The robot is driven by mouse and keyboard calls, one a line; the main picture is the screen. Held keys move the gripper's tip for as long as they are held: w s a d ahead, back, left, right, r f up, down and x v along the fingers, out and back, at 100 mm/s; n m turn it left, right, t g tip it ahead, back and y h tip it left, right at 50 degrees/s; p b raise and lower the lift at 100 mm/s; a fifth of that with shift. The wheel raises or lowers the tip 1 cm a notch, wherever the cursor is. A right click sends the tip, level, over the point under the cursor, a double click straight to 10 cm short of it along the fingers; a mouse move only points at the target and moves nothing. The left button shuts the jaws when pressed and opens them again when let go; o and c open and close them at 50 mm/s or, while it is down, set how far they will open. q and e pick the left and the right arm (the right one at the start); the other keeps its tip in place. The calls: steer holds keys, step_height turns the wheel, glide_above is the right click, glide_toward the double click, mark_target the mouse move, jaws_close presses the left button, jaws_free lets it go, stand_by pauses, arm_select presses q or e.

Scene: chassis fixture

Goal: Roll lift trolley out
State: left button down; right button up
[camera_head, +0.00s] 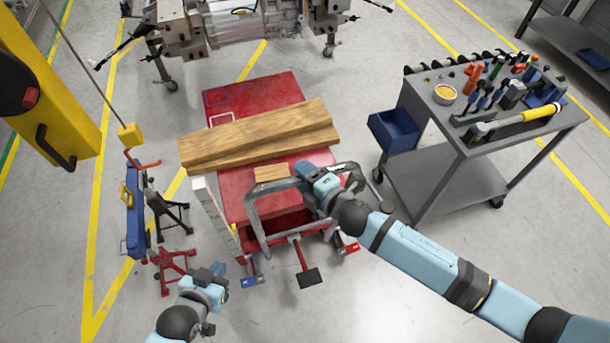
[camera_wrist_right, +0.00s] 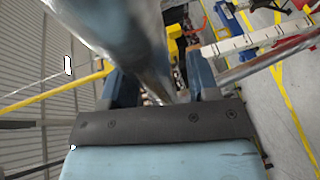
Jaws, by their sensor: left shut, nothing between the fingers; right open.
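The red lift trolley (camera_head: 268,92) stands in the middle of the head view with wooden beams (camera_head: 255,137) lying across its top. Its grey tubular handle (camera_head: 257,222) rises at the near end. My right gripper (camera_head: 308,172) is at the upper bar of the handle. It is open, and in the right wrist view a metal tube (camera_wrist_right: 140,45) runs between its fingers (camera_wrist_right: 160,88). Whether the fingers touch it I cannot tell. My left gripper (camera_head: 217,272) is shut and empty, low at the left front, apart from the trolley.
A grey tool cart (camera_head: 420,180) with a blue bin (camera_head: 395,131) stands close on the right. A blue-and-red stand (camera_head: 136,215) and a yellow column (camera_head: 45,85) are on the left. A metal chassis assembly (camera_head: 250,25) stands behind. Front floor is mostly clear.

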jaws_close()
steer(key=shift+s+d, duration=0.2)
steer(key=shift+s, duration=0.4)
steer(key=shift+s+d, duration=0.15)
steer(key=shift+s, duration=0.4)
steer(key=shift+c, duration=1.6)
jaws_free()
steer(key=o, duration=0.3)
steer(key=shift+w+f, duration=0.1)
steer(key=shift+w, duration=0.15)
